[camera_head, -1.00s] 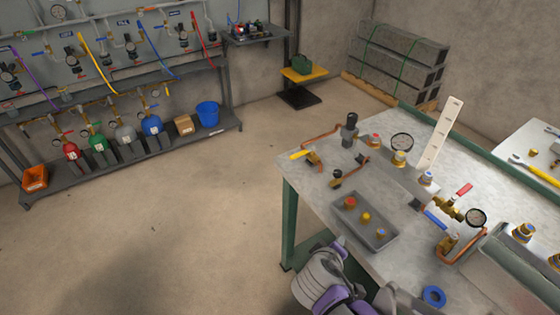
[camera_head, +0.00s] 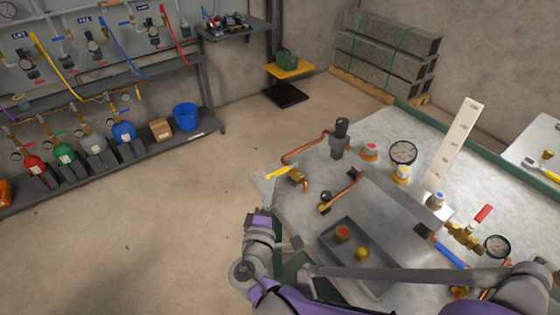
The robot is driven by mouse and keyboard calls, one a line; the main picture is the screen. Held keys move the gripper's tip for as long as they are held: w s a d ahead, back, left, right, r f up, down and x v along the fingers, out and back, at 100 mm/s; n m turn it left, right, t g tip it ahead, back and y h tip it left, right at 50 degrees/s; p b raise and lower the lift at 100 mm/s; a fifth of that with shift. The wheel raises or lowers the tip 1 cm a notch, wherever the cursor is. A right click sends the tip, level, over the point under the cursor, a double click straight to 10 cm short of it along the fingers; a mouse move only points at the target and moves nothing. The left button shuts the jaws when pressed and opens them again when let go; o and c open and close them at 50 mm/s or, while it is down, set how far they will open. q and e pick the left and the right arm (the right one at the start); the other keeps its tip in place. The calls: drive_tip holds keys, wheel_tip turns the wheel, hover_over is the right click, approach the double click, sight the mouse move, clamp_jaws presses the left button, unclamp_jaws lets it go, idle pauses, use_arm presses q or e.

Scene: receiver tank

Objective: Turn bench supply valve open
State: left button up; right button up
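A brass valve (camera_head: 297,178) with a yellow lever handle (camera_head: 278,172) sits at the bench's near-left corner, joined to copper pipe. Its lever points left, out toward the bench edge. My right gripper (camera_head: 270,188) is just below the lever, its grey fingertip reaching up to or very near it. I cannot tell whether it touches, or whether the fingers are open or shut. My purple and grey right arm comes in from the lower right and covers the bench's front. A red-handled brass valve (camera_head: 466,236) and a blue handle (camera_head: 450,252) are further right. My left gripper is not in view.
A grey tray (camera_head: 378,233) holding small fittings lies right of my wrist. The floor left of the bench is clear.

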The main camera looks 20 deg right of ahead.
sight(283, 170)
drive_tip(key=x, duration=0.9)
drive_tip(key=shift+d, duration=0.1)
drive_tip(key=shift+c, duration=0.2)
clamp_jaws()
idle(1.0)
